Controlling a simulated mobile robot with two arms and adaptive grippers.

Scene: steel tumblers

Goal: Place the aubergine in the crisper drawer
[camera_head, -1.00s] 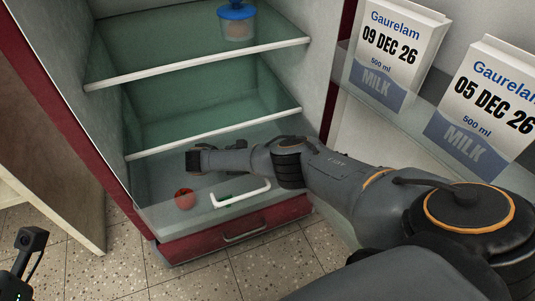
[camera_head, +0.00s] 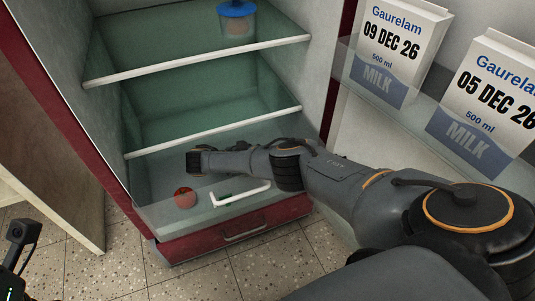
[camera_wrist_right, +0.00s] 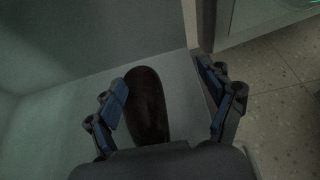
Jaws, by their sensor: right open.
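The aubergine (camera_wrist_right: 147,105), dark and elongated, is in the right wrist view, between the two fingers of my right gripper (camera_wrist_right: 162,77). The gripper is open, with a gap between the aubergine and the right-hand finger. A pale surface is below the aubergine; I cannot tell whether it rests there. In the head view my right gripper (camera_head: 194,160) is low in the fridge, over the clear crisper drawer (camera_head: 240,213) with its white handle, and the aubergine does not show. Part of my left arm shows at the lower left; its fingers are out of view.
A red round item (camera_head: 184,198) lies at the drawer's left part. Glass shelves with white front edges (camera_head: 215,133) are above my arm. A blue-lidded container (camera_head: 238,20) stands on the upper shelf. Milk cartons (camera_head: 395,50) stand in the door at the right.

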